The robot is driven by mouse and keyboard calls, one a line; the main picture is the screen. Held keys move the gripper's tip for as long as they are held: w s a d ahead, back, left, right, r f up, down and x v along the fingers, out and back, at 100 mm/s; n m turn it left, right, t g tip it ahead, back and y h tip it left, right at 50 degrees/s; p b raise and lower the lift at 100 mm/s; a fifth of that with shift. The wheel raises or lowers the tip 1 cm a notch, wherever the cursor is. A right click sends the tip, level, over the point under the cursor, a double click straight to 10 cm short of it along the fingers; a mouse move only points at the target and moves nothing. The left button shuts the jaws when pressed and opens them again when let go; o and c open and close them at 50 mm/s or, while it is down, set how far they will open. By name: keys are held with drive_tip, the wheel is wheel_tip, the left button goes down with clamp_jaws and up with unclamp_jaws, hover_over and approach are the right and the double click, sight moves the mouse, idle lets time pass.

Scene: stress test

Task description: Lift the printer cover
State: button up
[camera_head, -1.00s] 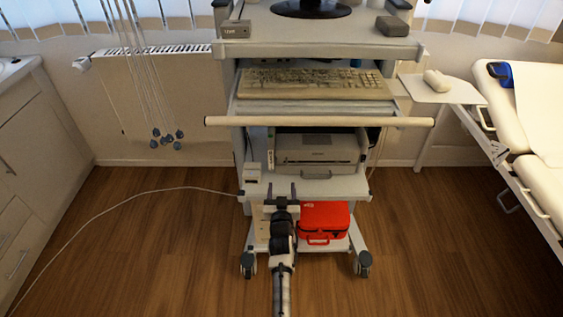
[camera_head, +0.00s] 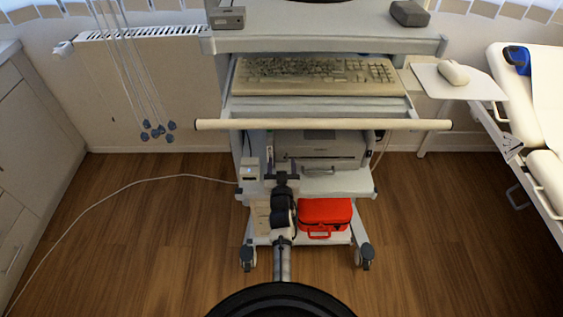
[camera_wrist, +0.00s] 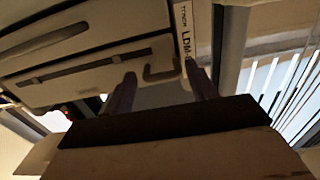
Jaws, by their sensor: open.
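The grey-white printer (camera_head: 322,150) stands on a shelf of the wheeled cart, below the keyboard. Its upper part is partly hidden behind the long pale bar. My gripper (camera_head: 281,176) is in front of the printer's lower left side in the head view. In the wrist view, my gripper (camera_wrist: 160,74) has its two dark fingers apart with nothing held between them. The printer (camera_wrist: 85,72) fills the upper left there, tilted, with slots and a recessed handle-like shape near the left fingertip. I cannot tell whether the fingers touch it. The cover edge is not clear.
A long pale bar (camera_head: 322,124) crosses the cart in front of the keyboard (camera_head: 315,76). A red case (camera_head: 325,212) sits on the bottom shelf, right of my arm. A small white box (camera_head: 250,169) stands left of my gripper. A cable (camera_head: 110,190) trails left. Floor is clear either side.

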drive_tip(key=c, duration=1.2)
